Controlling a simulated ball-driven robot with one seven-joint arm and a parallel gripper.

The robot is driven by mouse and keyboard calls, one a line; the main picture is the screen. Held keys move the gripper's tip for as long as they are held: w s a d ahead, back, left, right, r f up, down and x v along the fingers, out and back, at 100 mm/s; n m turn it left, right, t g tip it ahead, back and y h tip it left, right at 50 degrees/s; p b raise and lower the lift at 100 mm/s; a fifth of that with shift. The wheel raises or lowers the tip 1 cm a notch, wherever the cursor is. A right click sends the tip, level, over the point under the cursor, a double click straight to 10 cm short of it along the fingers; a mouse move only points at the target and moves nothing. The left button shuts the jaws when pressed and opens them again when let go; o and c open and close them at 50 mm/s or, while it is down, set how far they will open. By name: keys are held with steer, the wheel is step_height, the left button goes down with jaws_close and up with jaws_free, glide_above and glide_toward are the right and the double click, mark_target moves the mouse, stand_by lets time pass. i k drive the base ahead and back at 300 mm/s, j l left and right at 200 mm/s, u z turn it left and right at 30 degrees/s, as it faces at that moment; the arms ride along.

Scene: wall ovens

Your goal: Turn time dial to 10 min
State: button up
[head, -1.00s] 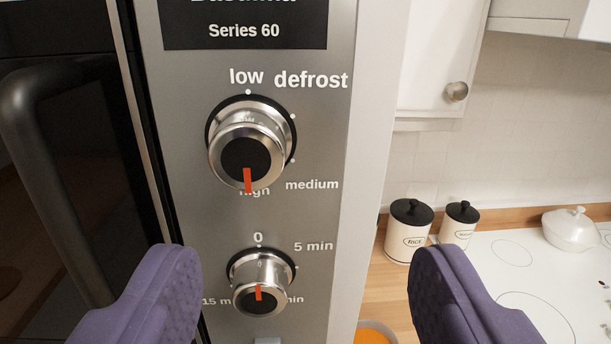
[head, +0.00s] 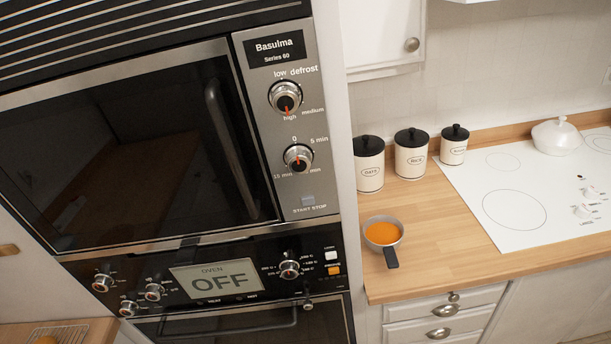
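The time dial (head: 298,157) is a round silver knob with a black cap and a small orange mark. It sits low on the grey microwave control panel (head: 268,110), with labels 0, 5 min and 15 min around it. The label at its lower right is partly hidden by the knob. The orange mark is too small to read its setting surely. My gripper is outside the picture, so its distance from the dial does not show.
The power dial (head: 286,97) is above and the start/stop button (head: 308,201) below. The microwave handle (head: 230,150) stands out to the left. An oven panel (head: 215,280) lies below. At right, the counter holds canisters (head: 411,153) and an orange-filled pan (head: 382,233).

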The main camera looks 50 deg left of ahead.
mark_target(298, 158)
steer(key=k+l+u, duration=0.1)
steer(key=u, duration=1.4)
steer(key=k+j+u, duration=0.15)
steer(key=k, duration=0.6)
